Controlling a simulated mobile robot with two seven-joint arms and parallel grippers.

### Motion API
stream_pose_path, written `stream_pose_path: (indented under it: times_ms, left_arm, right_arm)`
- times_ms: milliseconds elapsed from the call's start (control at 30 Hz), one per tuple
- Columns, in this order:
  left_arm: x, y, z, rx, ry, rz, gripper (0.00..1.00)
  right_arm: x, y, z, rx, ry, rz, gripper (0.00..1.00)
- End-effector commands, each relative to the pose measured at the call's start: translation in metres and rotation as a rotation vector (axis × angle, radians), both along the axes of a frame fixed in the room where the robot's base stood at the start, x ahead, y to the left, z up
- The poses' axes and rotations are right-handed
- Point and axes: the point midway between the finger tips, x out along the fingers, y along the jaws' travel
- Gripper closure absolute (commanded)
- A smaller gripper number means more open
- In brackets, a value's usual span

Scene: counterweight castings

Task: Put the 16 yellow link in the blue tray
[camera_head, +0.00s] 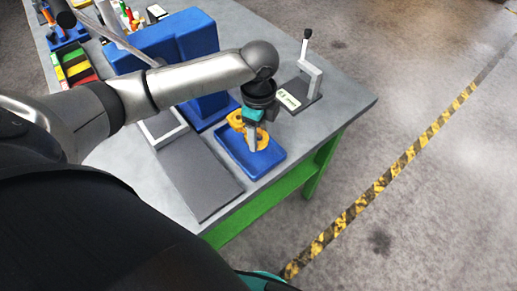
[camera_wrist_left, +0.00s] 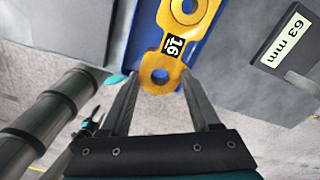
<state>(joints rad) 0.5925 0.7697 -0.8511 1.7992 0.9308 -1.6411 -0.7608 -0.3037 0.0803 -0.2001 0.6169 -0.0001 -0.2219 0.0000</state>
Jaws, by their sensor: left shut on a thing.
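The yellow link (camera_head: 236,120) carries a black label reading 16, which is clear in the left wrist view (camera_wrist_left: 183,12). My left gripper (camera_head: 252,147) is shut on the link near one ringed end. The link is over the blue tray (camera_head: 226,145), at the right part of the bench. The gripper hides part of it, and I cannot tell whether it touches the tray floor. Blue behind the link shows in the left wrist view.
A big blue machine (camera_head: 160,42) stands behind my left arm. A grey lever stand (camera_head: 312,78) with a label is right of the tray. A dark grey flat plate (camera_head: 203,183) lies left of the tray. Red, yellow and green bins (camera_head: 77,68) sit far left.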

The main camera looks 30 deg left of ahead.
Motion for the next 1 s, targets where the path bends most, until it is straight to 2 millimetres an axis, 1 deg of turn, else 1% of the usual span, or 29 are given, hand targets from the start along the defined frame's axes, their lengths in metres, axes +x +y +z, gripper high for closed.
stream_pose_path:
  times_ms: [33, 100, 367, 600, 1000]
  left_arm:
    - [0.0, 0.0, -0.011, 0.0, 0.0, 0.001, 1.0]
    - [0.0, 0.0, -0.02, 0.001, -0.001, 0.001, 1.0]
    - [0.001, 0.0, -0.037, 0.0, -0.003, 0.0, 1.0]
    - [0.001, 0.0, -0.07, 0.0, -0.002, 0.001, 1.0]
    - [0.001, 0.0, -0.075, 0.0, -0.003, 0.0, 1.0]
  right_arm:
    - [0.003, 0.0, -0.002, 0.0, -0.006, 0.0, 0.41]
    - [0.006, 0.0, -0.003, 0.001, -0.01, 0.0, 0.41]
    - [0.006, 0.0, -0.005, 0.002, -0.012, 0.0, 0.41]
    - [0.006, 0.0, -0.011, 0.002, -0.012, 0.0, 0.41]
    - [0.006, 0.0, -0.011, 0.001, -0.011, 0.0, 0.41]
